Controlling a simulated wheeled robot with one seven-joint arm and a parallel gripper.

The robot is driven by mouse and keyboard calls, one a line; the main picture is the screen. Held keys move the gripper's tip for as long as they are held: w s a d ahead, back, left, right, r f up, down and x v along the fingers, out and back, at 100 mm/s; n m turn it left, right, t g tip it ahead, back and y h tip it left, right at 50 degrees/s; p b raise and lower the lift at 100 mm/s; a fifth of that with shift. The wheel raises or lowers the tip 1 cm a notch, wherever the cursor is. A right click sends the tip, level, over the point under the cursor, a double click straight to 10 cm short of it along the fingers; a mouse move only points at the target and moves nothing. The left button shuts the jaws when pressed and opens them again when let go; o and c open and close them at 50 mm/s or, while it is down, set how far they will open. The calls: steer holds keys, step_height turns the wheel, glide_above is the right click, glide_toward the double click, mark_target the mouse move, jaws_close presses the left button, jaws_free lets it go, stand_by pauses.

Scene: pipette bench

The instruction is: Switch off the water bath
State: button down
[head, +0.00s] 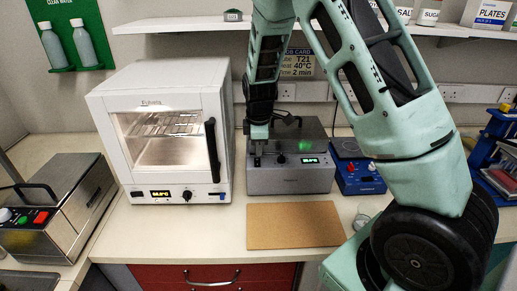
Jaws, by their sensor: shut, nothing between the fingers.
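A grey box-shaped unit (290,180) with a dark hinged lid stands mid-bench in the head view; it looks like the water bath, but its label is too small to read.
A white oven (168,185) stands left of the unit. A steel lidded box (65,215) with red and green buttons is far left. A small blue device (358,180) is to the right. A brown board (293,225) lies in front. A shelf (180,24) runs above.

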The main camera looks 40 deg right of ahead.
mark_target(257, 162)
steer(key=shift+w+f+p, duration=0.15)
steer(key=shift+f+p, duration=0.15)
steer(key=shift+f, duration=0.9)
steer(key=shift+d, duration=0.1)
